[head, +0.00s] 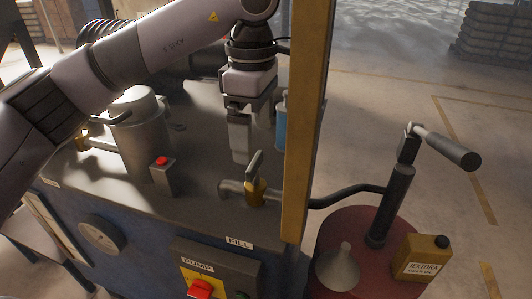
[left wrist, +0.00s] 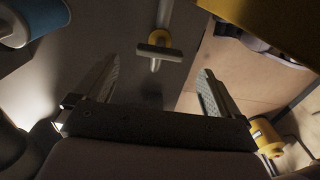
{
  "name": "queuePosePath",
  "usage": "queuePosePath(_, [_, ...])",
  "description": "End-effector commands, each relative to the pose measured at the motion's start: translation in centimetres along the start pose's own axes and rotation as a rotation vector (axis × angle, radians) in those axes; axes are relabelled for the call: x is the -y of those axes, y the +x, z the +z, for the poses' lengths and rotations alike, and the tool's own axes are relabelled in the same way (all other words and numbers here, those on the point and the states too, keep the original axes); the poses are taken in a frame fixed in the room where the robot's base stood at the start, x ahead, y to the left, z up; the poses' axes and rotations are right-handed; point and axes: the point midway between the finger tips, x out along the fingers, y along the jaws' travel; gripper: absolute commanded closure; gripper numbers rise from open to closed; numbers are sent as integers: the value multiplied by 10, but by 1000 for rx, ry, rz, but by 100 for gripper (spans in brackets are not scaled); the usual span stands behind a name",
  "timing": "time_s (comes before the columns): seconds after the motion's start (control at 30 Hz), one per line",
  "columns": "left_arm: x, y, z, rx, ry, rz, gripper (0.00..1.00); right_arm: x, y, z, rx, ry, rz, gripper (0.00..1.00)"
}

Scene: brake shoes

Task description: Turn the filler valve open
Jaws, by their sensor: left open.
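The filler valve (head: 256,190) is a brass body with a grey lever handle, on a pipe at the machine's right front edge, above the FILL label (head: 239,243). Its lever slants upward. My left gripper (head: 239,150) points down just above and behind the valve, slightly left of the lever. In the left wrist view the valve's grey handle (left wrist: 158,51) lies ahead, between the lines of the two spread fingers. My left gripper (left wrist: 156,85) is open with nothing between its fingers. My right gripper is not in view.
A yellow post (head: 306,130) stands close right of my left gripper. A blue cylinder (head: 281,122) is behind it. A red-button box (head: 163,175) and a grey cylinder (head: 142,145) stand left. A hand pump (head: 392,205) and yellow can (head: 422,258) sit on a red drum (head: 350,225).

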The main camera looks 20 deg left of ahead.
Motion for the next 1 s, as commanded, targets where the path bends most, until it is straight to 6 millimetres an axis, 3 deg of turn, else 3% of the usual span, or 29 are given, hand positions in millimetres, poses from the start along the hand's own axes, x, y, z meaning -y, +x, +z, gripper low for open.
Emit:
queuePosePath(0.1, [0, 22, -1, -2, -1, -3, 2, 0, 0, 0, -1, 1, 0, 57])
queuePosePath(0.3, [0, 46, 0, -1, 0, -1, 2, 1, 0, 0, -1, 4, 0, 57])
queuePosePath(0.67, [0, 54, 0, -1, 0, 0, 2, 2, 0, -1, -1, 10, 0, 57])
queuePosePath(0.87, [0, 54, 0, -1, 0, 0, 58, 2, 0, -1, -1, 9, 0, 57])
queuePosePath(1.0, [0, 54, 0, -1, -2, 0, 58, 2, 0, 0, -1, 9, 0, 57])
